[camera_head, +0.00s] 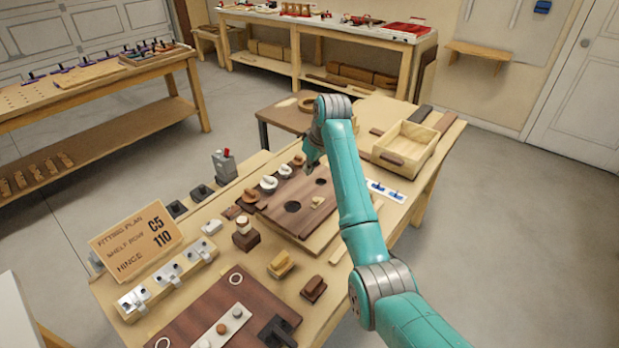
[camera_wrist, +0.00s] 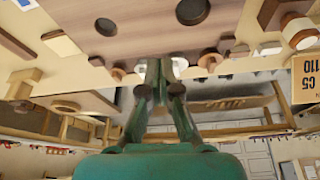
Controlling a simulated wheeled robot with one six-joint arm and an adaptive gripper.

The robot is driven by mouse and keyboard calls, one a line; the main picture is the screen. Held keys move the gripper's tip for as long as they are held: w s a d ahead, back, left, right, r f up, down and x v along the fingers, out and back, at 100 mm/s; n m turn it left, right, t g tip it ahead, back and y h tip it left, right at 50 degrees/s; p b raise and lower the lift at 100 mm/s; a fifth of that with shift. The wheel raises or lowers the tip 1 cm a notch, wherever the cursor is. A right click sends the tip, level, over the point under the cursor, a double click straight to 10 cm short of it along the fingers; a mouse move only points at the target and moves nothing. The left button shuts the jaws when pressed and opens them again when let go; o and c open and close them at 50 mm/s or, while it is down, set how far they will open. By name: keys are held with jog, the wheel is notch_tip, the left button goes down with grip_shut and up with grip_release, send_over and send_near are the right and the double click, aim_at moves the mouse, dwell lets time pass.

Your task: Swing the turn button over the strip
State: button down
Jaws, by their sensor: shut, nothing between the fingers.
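A dark brown board (camera_head: 330,215) with two round dark holes lies on the bench in the head view. A small pale wooden piece (camera_head: 317,202) lies on it near the holes. I cannot tell for sure which small part is the turn button or which edge piece is the strip. My gripper (camera_head: 311,162) is low near the board's far edge.
An open wooden box (camera_head: 405,145) stands at the back right of the bench. A sign (camera_head: 135,240), a rail with metal fittings (camera_head: 168,278), and loose wooden blocks (camera_head: 281,264) lie at left and front. A blue-marked white plate (camera_head: 386,191) lies right of my arm.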

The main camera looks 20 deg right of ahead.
aim_at(318, 201)
jog(key=x, duration=0.9)
jog(key=shift+s+d, duration=0.15)
jog(key=shift+s+d+f, duration=0.1)
jog(key=shift+s+d, duration=0.3)
jog(key=shift+s, duration=0.45)
jog(key=shift+s+d+f, duration=0.1)
jog(key=shift+s+d, duration=0.35)
jog(key=shift+s, duration=0.4)
jog(key=shift+s+n, duration=0.1)
jog(key=shift+n, duration=0.2)
